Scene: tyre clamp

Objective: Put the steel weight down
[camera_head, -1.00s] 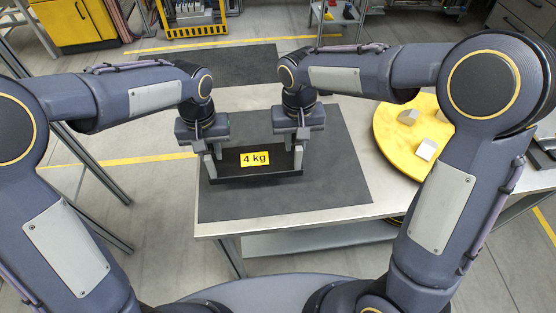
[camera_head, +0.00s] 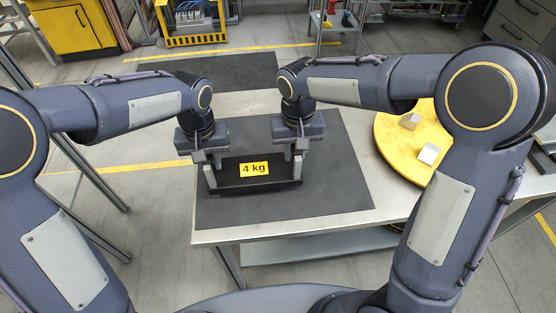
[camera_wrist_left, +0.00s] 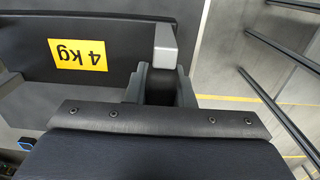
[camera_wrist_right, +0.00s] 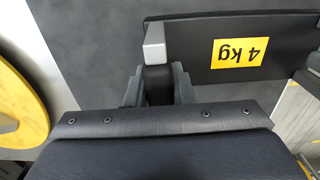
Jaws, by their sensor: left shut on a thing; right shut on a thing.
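The steel weight (camera_head: 230,182) is a dark block with a yellow "4 kg" label and a light grey grip post at each end. It is level, low over the dark mat (camera_head: 340,190) on the table; I cannot tell whether it touches. My left gripper (camera_head: 208,160) is shut on its left post, which also shows in the left wrist view (camera_wrist_left: 166,48). My right gripper (camera_head: 299,150) is shut on its right post, seen in the right wrist view (camera_wrist_right: 154,42). The fingers partly hide both posts.
A yellow round plate (camera_head: 395,150) with small light blocks (camera_head: 429,154) stands at the right of the table. The mat is clear around the weight. The table's bare front edge (camera_head: 290,228) lies nearer me. A yellow-framed rack (camera_head: 195,38) stands on the floor behind.

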